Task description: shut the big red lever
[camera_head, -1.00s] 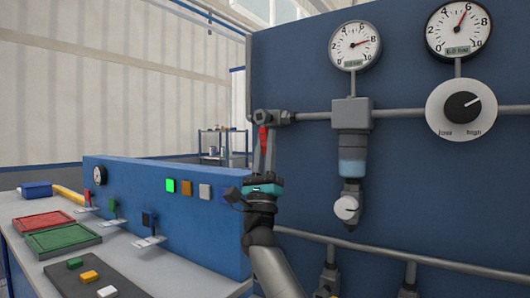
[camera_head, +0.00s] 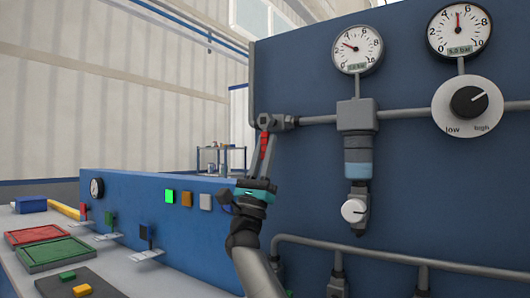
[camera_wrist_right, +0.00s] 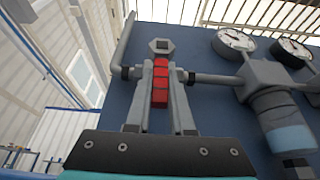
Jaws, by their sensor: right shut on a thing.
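The big red lever (camera_head: 264,146) hangs down from the grey valve body (camera_head: 270,121) at the left end of the upper pipe, roughly across the pipe. My right gripper (camera_head: 265,135) comes up from below with its fingers on both sides of the lever. In the right wrist view the red handle (camera_wrist_right: 160,85) sits between the two grey fingers, below a grey hex nut (camera_wrist_right: 161,46). The fingers hide part of the handle. My left gripper is not in view.
Two gauges (camera_head: 357,49) (camera_head: 459,30), a round low/high knob (camera_head: 468,106) and a filter unit (camera_head: 357,150) are on the blue panel to the right. A blue box with buttons and small levers (camera_head: 147,215) stands at left, with red and green trays (camera_head: 57,254).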

